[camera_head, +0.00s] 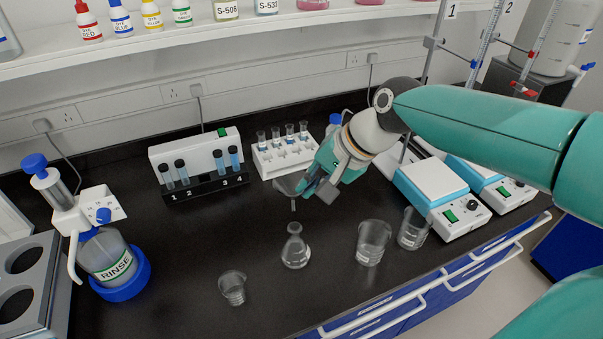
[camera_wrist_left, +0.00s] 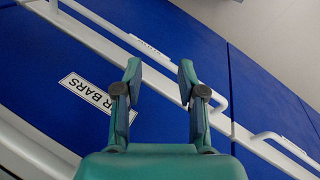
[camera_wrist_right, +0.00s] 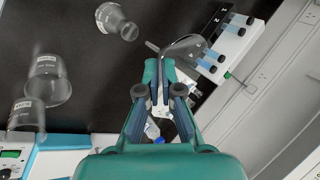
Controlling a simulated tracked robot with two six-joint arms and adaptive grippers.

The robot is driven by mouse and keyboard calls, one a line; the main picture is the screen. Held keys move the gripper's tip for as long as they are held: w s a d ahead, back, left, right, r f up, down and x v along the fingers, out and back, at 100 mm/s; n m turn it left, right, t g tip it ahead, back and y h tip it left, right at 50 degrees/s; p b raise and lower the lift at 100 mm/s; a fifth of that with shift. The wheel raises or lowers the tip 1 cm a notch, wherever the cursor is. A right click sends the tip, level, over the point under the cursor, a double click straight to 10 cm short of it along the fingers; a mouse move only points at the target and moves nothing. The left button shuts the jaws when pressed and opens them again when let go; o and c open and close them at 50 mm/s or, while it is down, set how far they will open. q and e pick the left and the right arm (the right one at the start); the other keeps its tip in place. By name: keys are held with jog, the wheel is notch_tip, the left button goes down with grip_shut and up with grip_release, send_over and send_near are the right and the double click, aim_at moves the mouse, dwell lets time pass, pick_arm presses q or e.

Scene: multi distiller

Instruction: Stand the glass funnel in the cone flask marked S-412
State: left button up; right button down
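The glass funnel (camera_head: 288,187) is clear, with its stem pointing down in the head view. My right gripper (camera_head: 318,188) is shut on the funnel's rim side and holds it above the bench; the funnel also shows beyond the fingertips (camera_wrist_right: 158,64) in the right wrist view (camera_wrist_right: 184,46). A clear cone flask (camera_head: 295,250) stands upright on the bench, in front of and below the funnel, apart from it. It also shows in the right wrist view (camera_wrist_right: 113,20). I cannot read a mark on it. My left gripper (camera_wrist_left: 160,68) is open and empty before blue drawers.
Behind are a white tube rack (camera_head: 270,165) and a numbered tube stand (camera_head: 205,185). A RINSE dispenser (camera_head: 110,258) stands left, hotplates (camera_head: 440,200) right. Labelled vessels stand on the shelf (camera_head: 130,52).

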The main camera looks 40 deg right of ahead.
jog(key=shift+s+d+f+b, duration=0.1)
jog(key=shift+s+f+b, duration=0.05)
jog(key=shift+f+b, duration=2.3)
jog(key=shift+f, duration=0.1)
jog(key=shift+p, duration=0.3)
jog(key=shift+f+b, duration=1.7)
jog(key=shift+f, duration=0.35)
jog(key=c, duration=1.2)
grip_release()
jog(key=shift+c, duration=0.2)
